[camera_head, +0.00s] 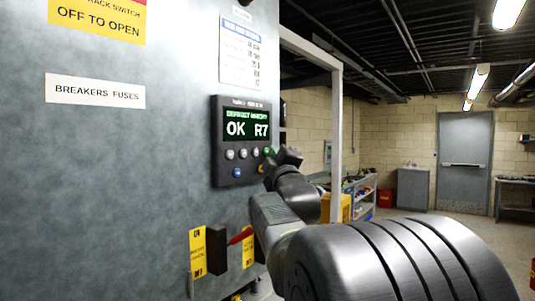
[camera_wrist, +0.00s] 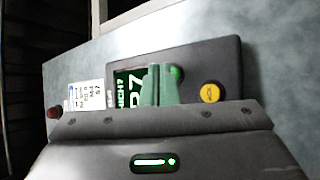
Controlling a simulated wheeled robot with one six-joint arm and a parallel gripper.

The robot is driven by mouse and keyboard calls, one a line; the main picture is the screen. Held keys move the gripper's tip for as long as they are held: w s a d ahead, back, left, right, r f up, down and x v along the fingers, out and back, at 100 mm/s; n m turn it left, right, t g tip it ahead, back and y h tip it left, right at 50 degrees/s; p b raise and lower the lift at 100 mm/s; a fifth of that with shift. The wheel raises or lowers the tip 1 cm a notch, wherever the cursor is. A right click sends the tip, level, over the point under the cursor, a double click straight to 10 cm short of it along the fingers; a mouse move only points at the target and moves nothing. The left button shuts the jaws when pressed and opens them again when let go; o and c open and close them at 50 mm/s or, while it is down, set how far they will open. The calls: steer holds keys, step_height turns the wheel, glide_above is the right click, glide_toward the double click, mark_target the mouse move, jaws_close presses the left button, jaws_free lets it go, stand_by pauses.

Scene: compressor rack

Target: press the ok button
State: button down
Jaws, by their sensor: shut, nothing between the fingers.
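A dark controller panel (camera_head: 218,160) is fixed to the grey cabinet wall. Its lit display (camera_head: 246,126) reads "DEFROST WHICH?" with "OK" and "R7" below. Under the display is a row of pale buttons with a green button (camera_head: 266,151) at its right end. In the wrist view the green button (camera_wrist: 176,73) shows just beside the fingertips. I cannot read a label on it. My gripper (camera_head: 276,157) is shut and empty, at the panel's lower right. Its greenish fingers show in the wrist view (camera_wrist: 160,72) and cover part of the display and buttons. Whether they touch the green button is unclear.
A yellow button (camera_wrist: 210,93) and a blue button (camera_head: 237,172) are low on the panel. A red lever (camera_head: 240,236) with yellow tags sits below on the cabinet. A pale post (camera_head: 336,150) stands behind my arm. Open floor lies toward the door (camera_head: 463,155).

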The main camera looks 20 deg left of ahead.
steer(key=shift+w+a, duration=0.1)
steer(key=shift+a, duration=0.15)
steer(key=shift+d, duration=0.1)
stand_by(0.5)
steer(key=shift+s+d+b, duration=0.3)
steer(key=shift+d+b, duration=0.35)
steer(key=shift+b, duration=0.05)
steer(key=d, duration=0.1)
steer(key=s+d, duration=0.1)
steer(key=d, duration=0.2)
steer(key=shift+s+d, duration=0.35)
stand_by(0.4)
